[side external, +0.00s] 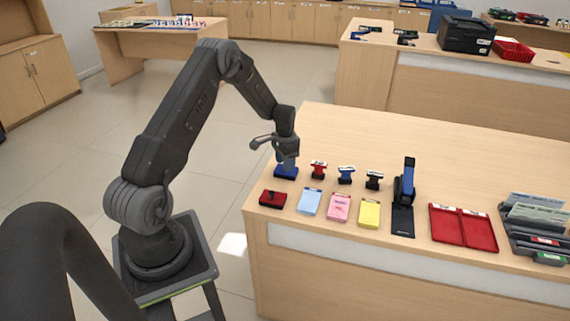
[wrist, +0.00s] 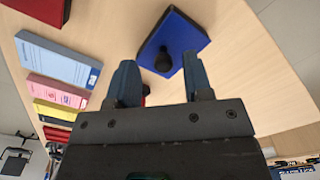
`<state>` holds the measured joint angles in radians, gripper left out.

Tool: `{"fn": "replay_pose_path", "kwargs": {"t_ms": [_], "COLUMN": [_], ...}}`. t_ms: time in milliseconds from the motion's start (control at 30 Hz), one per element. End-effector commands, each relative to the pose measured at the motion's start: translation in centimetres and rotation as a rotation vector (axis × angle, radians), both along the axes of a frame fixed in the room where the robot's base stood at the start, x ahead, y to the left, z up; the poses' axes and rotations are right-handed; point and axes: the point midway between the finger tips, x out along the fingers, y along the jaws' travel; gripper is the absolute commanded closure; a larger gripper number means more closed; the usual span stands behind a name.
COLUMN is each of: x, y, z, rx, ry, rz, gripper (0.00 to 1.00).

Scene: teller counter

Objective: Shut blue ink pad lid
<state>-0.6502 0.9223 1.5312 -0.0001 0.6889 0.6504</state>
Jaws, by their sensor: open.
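The blue ink pad (side external: 286,174) lies near the left end of the counter. In the wrist view its blue top (wrist: 187,32) carries a round black knob (wrist: 163,61). I cannot tell whether its lid is fully down or slightly raised. My gripper (side external: 288,164) points down at the pad from just above. In the wrist view my gripper (wrist: 160,65) is open, with one finger on each side of the knob and a gap to each. Contact with the pad cannot be made out.
A red ink pad (side external: 272,198) lies in front of the blue one. Small stamps (side external: 346,174) stand to the right. Blue, pink (side external: 339,207) and yellow pads, a stapler (side external: 406,185) and a red tray (side external: 462,248) lie further right.

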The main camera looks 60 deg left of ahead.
Motion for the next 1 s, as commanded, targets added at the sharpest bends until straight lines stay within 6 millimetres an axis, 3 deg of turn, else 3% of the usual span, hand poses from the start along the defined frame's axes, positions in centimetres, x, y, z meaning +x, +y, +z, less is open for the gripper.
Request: {"fn": "replay_pose_path", "kwargs": {"t_ms": [400, 533, 700, 1000], "x": [0.1, 0.0, 0.0, 0.0], "y": [0.0, 0.0, 0.0, -0.1], "z": [8.9, 11.0, 12.5, 12.9], "rx": [0.002, 0.001, -0.001, -0.002], "ry": [-0.003, -0.001, 0.001, 0.002], "rz": [0.000, 0.000, 0.000, 0.000], "gripper": [0.54, 0.54, 0.54, 0.54]}}
